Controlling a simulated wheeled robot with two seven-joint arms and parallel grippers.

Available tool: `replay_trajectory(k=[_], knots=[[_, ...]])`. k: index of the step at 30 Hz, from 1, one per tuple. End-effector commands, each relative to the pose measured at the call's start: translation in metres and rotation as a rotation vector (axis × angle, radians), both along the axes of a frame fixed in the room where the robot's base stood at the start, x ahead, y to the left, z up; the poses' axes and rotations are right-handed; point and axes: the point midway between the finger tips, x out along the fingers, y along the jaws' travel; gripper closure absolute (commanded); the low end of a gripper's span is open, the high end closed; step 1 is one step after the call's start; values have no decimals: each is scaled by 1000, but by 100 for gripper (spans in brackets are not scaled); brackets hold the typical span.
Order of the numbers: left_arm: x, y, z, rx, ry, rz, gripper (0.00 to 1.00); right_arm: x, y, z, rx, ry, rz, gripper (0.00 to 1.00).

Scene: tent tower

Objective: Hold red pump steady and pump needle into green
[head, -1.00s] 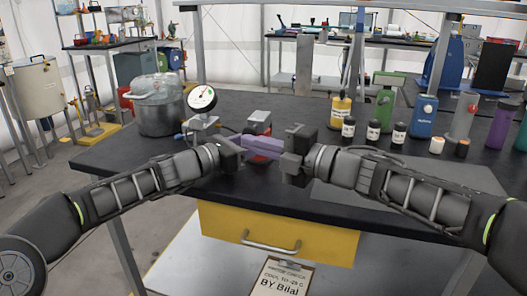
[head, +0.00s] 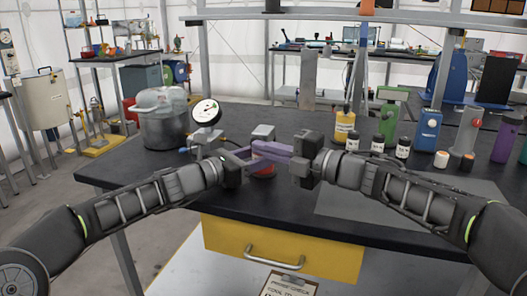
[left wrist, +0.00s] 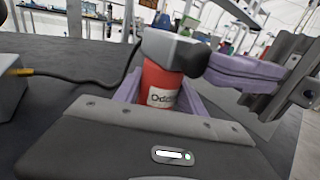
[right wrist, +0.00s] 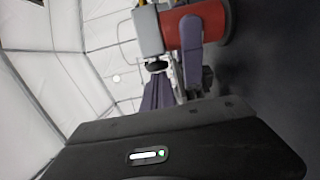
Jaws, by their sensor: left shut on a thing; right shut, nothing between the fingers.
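The red pump (head: 264,171) stands upright on the black bench, a red cylinder with a grey top (head: 263,132). My left gripper (left wrist: 160,98) is shut around its red body (left wrist: 160,82), with a purple finger on each side. My right gripper (head: 270,150) is shut and empty. Its purple fingers reach just beneath the grey top, shown in the left wrist view (left wrist: 245,75); I cannot tell whether they touch it. The pump shows sideways in the right wrist view (right wrist: 215,22). The round gauge (head: 206,111) is left of the pump, with green on its dial; its exact reading is too small to tell.
Several bottles, including a yellow one (head: 344,128) and a blue one (head: 428,130), stand at the right. A dark cable (left wrist: 85,78) runs beside the pump. A grey mat (head: 400,205) lies at the front right.

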Motion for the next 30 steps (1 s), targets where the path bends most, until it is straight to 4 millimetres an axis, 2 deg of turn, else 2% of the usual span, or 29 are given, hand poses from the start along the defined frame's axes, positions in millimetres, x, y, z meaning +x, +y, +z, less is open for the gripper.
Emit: replay_trajectory(k=[5,10,17,24,30], knots=[[-2,-2,0,1,-2,-7,100,4,-5,-2,-2,2,-16,100],[-2,-2,0,1,-2,-8,100,-3,-3,-1,-2,2,-16,100],[-2,-2,0,1,-2,-6,100,-36,10,0,-1,2,-7,100],[-1,-1,0,1,-1,-5,100,-64,-34,0,-1,0,-9,100],[-1,-1,0,1,-1,-4,100,-83,-62,0,-1,-1,-5,100]])
